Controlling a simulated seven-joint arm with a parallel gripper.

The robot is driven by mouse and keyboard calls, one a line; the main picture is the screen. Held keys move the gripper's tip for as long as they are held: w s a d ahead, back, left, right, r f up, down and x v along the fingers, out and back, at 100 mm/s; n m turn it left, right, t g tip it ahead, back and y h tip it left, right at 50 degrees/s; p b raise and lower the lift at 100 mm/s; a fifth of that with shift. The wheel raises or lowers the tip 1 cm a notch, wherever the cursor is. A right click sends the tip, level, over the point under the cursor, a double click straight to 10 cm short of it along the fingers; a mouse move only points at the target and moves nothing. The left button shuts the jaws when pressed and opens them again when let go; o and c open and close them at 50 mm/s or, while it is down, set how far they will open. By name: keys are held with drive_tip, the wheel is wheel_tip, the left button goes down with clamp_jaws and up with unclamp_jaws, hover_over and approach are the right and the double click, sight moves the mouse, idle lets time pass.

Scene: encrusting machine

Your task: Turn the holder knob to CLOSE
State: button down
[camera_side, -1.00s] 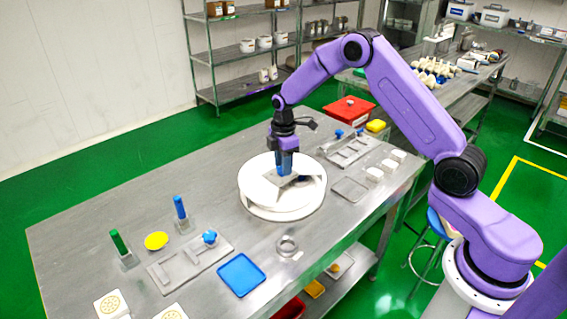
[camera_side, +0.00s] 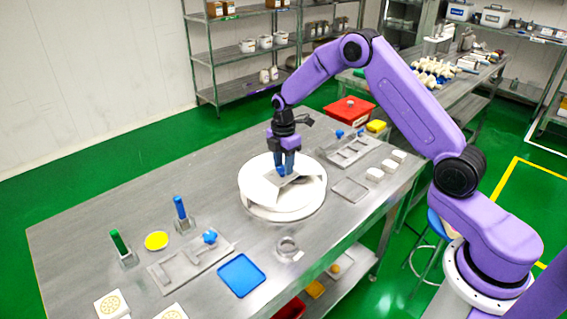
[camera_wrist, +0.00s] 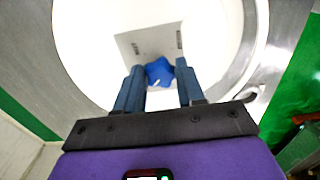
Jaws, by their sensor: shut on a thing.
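The holder knob (camera_wrist: 159,71) is blue and star-shaped. It sits on a grey plate (camera_wrist: 150,42) on the round white machine part (camera_side: 259,196). Small dark marks on the plate are too small to read. My gripper (camera_side: 284,172) points down over the white part, with its blue fingers at the plate. In the wrist view my gripper (camera_wrist: 160,78) has one finger on each side of the knob and is shut on it. Part of the knob is hidden by the fingers in the side view.
Left on the steel table are a fixture with another blue knob (camera_side: 210,237), a blue tray (camera_side: 241,275), a yellow dish (camera_side: 156,241) and green and blue handled tools. Behind right are another fixture (camera_side: 349,149), white blocks (camera_side: 375,174) and a red box (camera_side: 350,109).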

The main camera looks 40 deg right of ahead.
drive_tip(key=c, duration=0.7)
unclamp_jaws()
wheel_tip(320, 180, up, 18)
drive_tip(key=shift+f, duration=0.25)
drive_tip(key=s+a+r+m, duration=0.1)
drive_tip(key=s+a, duration=0.5)
drive_tip(key=s, duration=0.3)
drive_tip(key=s+a+r+m, duration=0.1)
drive_tip(key=s+a, duration=0.4)
drive_tip(key=s, duration=0.4)
drive_tip(key=s+d+f+m, duration=0.1)
drive_tip(key=s, duration=0.6)
drive_tip(key=s+d+f+m, duration=0.1)
drive_tip(key=s+d, duration=0.1)
drive_tip(key=s, duration=0.6)
drive_tip(key=s+d+f+m, duration=0.1)
drive_tip(key=s, duration=0.6)
drive_tip(key=shift+s+d+f, duration=0.15)
drive_tip(key=shift+s+f, duration=0.15)
drive_tip(key=shift+f, duration=0.05)
